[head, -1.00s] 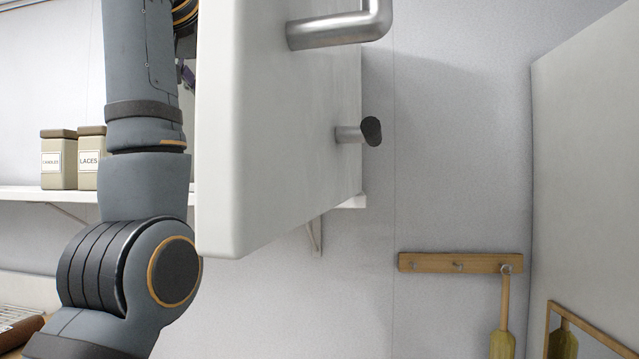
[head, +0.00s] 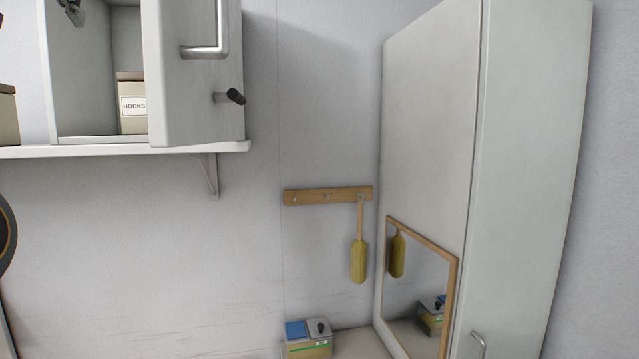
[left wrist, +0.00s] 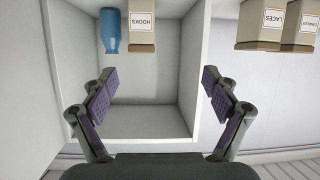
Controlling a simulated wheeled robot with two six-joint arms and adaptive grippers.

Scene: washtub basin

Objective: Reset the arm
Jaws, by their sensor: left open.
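My left gripper (left wrist: 157,88) is open and empty in the left wrist view, its two padded fingers wide apart in front of an open wall cabinet (left wrist: 192,75). A part of it also shows at the top left edge of the head view (head: 72,10). The cabinet holds a box labelled HOOKS (left wrist: 141,30) and a blue bottle (left wrist: 111,32); the wrist picture is upside down. In the head view the cabinet door (head: 190,100) stands open, with a metal handle and a dark-tipped knob. My right gripper is not in view.
A shelf (head: 110,151) runs under the cabinet. A wooden peg rail (head: 300,197) with a hanging yellow-green brush (head: 358,262) is on the wall. A tall white cupboard (head: 430,120) with a mirror stands right. A small box (head: 308,347) sits below.

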